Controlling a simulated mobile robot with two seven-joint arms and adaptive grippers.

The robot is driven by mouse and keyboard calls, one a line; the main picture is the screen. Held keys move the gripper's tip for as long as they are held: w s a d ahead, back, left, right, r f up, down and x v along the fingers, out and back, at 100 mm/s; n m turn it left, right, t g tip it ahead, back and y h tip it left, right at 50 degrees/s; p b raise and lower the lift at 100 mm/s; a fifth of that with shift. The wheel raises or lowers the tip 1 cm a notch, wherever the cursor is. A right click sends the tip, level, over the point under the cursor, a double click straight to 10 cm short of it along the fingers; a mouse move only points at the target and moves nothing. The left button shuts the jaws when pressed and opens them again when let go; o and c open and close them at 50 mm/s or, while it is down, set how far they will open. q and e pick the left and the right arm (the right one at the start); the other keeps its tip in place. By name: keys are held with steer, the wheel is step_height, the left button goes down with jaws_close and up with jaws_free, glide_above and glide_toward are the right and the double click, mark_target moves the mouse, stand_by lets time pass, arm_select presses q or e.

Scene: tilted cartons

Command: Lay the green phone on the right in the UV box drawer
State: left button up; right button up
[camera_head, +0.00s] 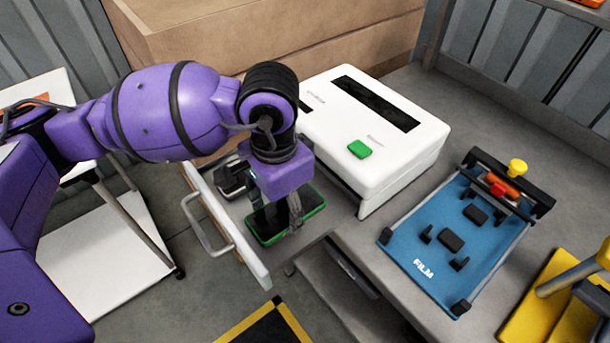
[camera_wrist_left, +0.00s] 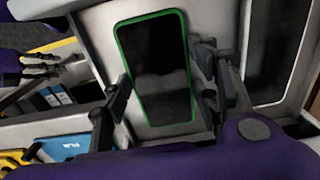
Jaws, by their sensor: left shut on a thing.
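The green phone (camera_head: 312,201) has a dark screen and a green rim. It lies flat, screen up, over the right part of the open drawer (camera_head: 232,216); I cannot tell if it touches the drawer floor. My left gripper (camera_head: 277,214) reaches down from above and is shut on the phone. In the left wrist view the phone (camera_wrist_left: 160,65) sits between the fingers (camera_wrist_left: 163,105), one at each long side. The drawer extends from the white UV box (camera_head: 375,135), which has a green button. A purple and dark part at the left wrist view's edge may be my right gripper (camera_wrist_left: 38,66).
A grey and dark item (camera_head: 231,179) is in the drawer's left part. The drawer's bar handle (camera_head: 207,225) is at its front. A blue film tray (camera_head: 450,242) and a yellow stand (camera_head: 570,300) are on the grey bench to the right. A large cardboard carton (camera_head: 270,35) stands behind.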

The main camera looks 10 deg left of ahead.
arm_select(q)
steer(key=shift+f, duration=0.2)
stand_by(0.4)
stand_by(0.3)
steer(key=o, duration=1.4)
step_height(320, 180, up, 12)
steer(key=shift+r, duration=0.1)
